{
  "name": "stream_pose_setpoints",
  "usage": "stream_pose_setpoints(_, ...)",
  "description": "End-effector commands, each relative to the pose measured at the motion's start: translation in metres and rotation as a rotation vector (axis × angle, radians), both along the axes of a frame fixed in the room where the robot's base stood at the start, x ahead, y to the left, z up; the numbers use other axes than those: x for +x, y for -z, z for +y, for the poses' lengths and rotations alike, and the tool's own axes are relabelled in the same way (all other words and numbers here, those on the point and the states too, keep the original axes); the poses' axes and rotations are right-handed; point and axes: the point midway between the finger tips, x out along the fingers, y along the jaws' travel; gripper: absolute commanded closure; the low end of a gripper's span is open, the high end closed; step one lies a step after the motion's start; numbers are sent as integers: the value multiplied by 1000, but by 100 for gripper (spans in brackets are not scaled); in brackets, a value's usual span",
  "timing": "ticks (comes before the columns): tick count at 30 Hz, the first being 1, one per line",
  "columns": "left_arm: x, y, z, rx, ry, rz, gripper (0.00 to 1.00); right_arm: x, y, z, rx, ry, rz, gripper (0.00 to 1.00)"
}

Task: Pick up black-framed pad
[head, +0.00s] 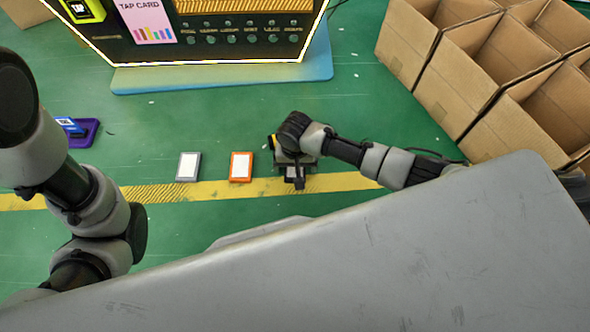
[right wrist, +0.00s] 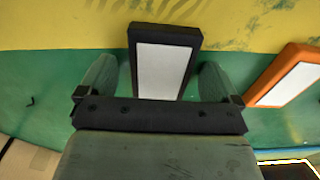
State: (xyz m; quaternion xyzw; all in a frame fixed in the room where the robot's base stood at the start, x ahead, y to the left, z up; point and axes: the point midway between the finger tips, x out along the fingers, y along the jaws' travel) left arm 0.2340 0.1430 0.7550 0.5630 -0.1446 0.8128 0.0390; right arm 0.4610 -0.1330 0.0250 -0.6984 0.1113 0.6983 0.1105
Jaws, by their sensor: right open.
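The black-framed pad (right wrist: 163,68) has a pale face and lies flat on the floor at the edge of the yellow line. In the right wrist view it lies between the two fingers of my right gripper (right wrist: 156,80), which are open with a gap on either side. In the head view my right gripper (head: 294,172) is low over the pad's place and hides most of it. The left arm comes in at the left, but its gripper is not in view.
An orange-framed pad (head: 241,167) lies just left of my right gripper, and a grey-framed pad (head: 188,166) further left. A purple tray (head: 84,133) is at the left. A lit vending machine (head: 200,52) stands behind; open cardboard boxes (head: 465,85) stand at the right.

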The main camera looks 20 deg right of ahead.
Motion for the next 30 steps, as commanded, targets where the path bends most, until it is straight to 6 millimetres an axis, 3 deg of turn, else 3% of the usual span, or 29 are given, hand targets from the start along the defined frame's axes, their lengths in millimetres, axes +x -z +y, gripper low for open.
stream_pose_setpoints(5, 0, -1, 0, 0, 0, 0, 57, 0, -1, 0, 1, 0, 0, 6)
stream_pose_setpoints(16, 0, -1, 0, 0, 0, 1, 57, 0, -1, 0, 1, 0, 0, 60)
stream_pose_setpoints(30, 0, -14, 0, 0, -1, 1, 57, 0, -13, 1, 1, 0, 1, 60)
